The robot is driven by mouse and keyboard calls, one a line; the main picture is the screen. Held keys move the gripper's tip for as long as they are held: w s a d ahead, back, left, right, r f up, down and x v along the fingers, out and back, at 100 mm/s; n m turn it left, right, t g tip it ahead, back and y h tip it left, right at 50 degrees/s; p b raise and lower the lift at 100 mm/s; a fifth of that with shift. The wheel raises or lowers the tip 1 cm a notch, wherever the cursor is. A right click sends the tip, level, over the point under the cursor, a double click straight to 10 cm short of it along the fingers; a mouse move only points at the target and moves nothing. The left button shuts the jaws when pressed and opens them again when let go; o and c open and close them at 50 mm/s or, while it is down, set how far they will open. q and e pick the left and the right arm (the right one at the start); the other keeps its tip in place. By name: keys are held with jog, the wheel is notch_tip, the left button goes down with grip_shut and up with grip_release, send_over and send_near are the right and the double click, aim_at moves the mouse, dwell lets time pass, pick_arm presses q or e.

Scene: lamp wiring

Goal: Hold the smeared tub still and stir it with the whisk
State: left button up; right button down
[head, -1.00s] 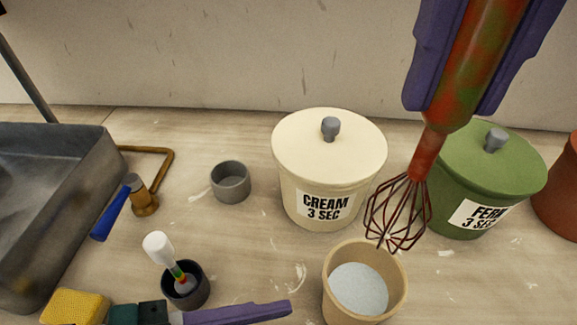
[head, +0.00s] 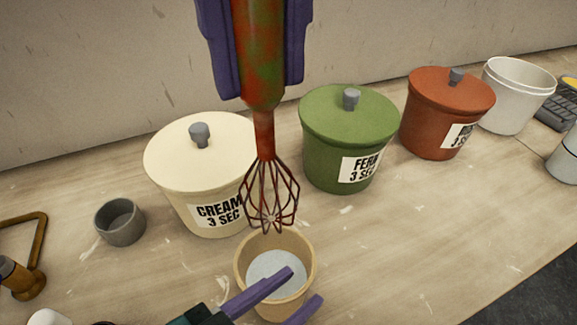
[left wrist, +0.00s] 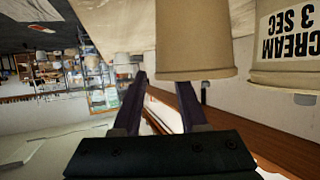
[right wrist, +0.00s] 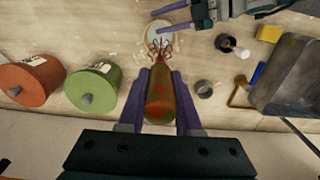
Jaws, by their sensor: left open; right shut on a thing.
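The tan tub (head: 243,270) stands on the worktop with pale grey-blue contents. My right gripper (head: 255,75) is shut on the red-and-green smeared handle of the whisk (head: 268,195). The whisk hangs wires down, its lower end at the tub's far rim in the head view; I cannot tell its exact height above it. My left gripper (head: 304,284) is open, its fingers low at the near side of the tub, partly covering it. In the left wrist view the tub (left wrist: 195,45) is just past the open fingertips. The right wrist view shows whisk wires overlapping the tub (right wrist: 160,30).
A cream lidded canister (head: 190,165) stands just behind the tub, with green (head: 345,140) and rust-red (head: 440,115) ones to the right. A small grey cup (head: 120,222) is at left. A white bucket (head: 512,95) stands far right. The worktop right of the tub is clear.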

pick_arm(q)
jog(key=shift+w+d+f, duration=0.15)
jog(key=shift+w+d, duration=0.05)
jog(key=shift+d, duration=0.1)
jog(key=shift+c, duration=0.2)
grip_shut()
jog(key=shift+a+f, duration=0.1)
jog(key=shift+f, duration=0.05)
dwell(1.4)
jog(key=c, duration=0.5)
grip_release()
grip_shut()
dwell(0.8)
